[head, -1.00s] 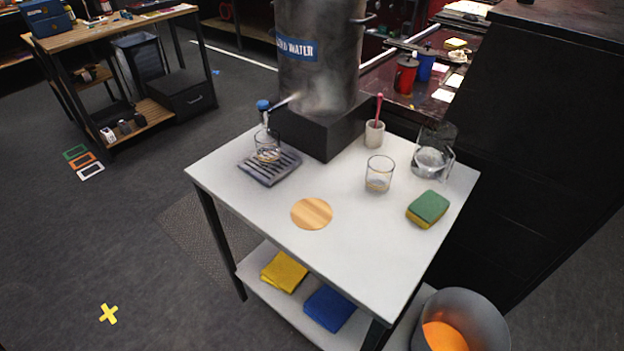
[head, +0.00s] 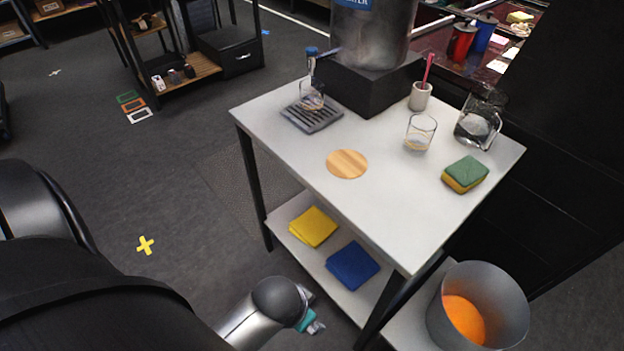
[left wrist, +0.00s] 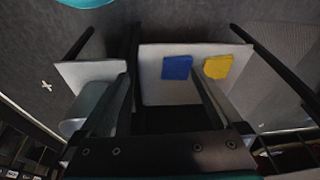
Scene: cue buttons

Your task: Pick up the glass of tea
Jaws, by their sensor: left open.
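A clear glass (head: 420,133) with a little pale amber liquid stands upright on the right part of the white table (head: 300,150). Another clear glass (head: 311,97) stands on the grey slotted drip tray (head: 312,116) under the urn's tap; its contents are too small to tell. My left gripper (head: 316,325) is low in front of the table, well below its top and far from both glasses. In the left wrist view, its two dark fingers (left wrist: 158,78) are apart with nothing held between them. My right gripper is not in view.
A steaming urn (head: 372,35) stands on a black block at the back. A cup (head: 420,96), a glass jug (head: 478,122), a sponge (head: 465,174) and a wooden disc (head: 347,164) are on the tabletop. A lower shelf holds yellow (head: 313,227) and blue (head: 352,265) cloths. A metal bin (head: 480,300) stands front right.

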